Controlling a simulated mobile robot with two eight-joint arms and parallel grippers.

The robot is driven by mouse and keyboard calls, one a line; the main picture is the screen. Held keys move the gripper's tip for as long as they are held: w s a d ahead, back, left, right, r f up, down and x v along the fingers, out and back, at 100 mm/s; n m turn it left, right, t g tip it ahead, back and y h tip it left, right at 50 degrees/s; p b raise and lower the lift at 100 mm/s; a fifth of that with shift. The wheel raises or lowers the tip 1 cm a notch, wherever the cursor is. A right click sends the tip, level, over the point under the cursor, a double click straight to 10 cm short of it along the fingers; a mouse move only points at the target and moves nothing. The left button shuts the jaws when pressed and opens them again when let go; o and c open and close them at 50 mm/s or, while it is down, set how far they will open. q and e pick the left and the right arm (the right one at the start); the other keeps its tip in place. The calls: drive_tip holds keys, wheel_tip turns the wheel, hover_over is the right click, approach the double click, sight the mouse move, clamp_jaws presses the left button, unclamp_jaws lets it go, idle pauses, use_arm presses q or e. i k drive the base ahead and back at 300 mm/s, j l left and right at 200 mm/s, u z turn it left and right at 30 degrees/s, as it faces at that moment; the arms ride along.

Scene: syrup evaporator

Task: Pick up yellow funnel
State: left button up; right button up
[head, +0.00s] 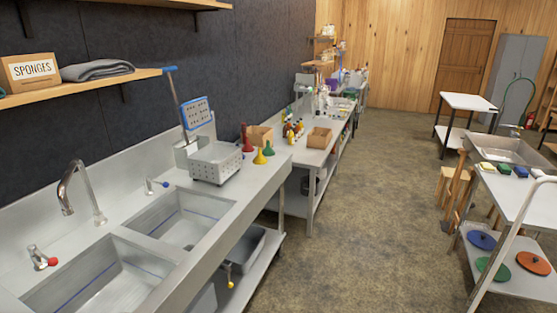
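A small yellow funnel (260,157) stands on the far end of the steel sink counter (228,192), in the middle of the head view. It looks upright with its narrow end up. A green funnel (269,148) stands close behind it to the right, and a red funnel (247,138) stands behind it to the left. A perforated metal basket (215,164) is just left of the yellow funnel. Neither of my grippers shows in this view.
Two sink basins (183,218) with a tall faucet (78,190) fill the near counter. A second table (317,157) with bottles and a cardboard box (319,138) stands beyond. The floor (360,200) to the right is open, up to a table (510,190) at far right.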

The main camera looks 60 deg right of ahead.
sight(259, 159)
drive_tip(key=z, duration=1.95)
drive_tip(key=i+l+u, duration=0.1)
drive_tip(key=u, duration=0.8)
drive_tip(key=i+l+u, duration=0.35)
drive_tip(key=l+u, duration=0.15)
drive_tip(key=i+l+u, duration=0.2)
drive_tip(key=l, duration=0.25)
drive_tip(key=i+l+u, duration=0.15)
drive_tip(key=l, duration=0.35)
drive_tip(key=l+u, duration=0.15)
drive_tip(key=l, duration=0.4)
drive_tip(key=i+l, duration=0.1)
drive_tip(key=l, duration=0.5)
drive_tip(key=i+l, duration=0.1)
drive_tip(key=l, duration=0.55)
drive_tip(key=i+l+u, duration=0.1)
drive_tip(key=l, duration=0.5)
drive_tip(key=i+l, duration=0.15)
drive_tip(key=l, duration=0.5)
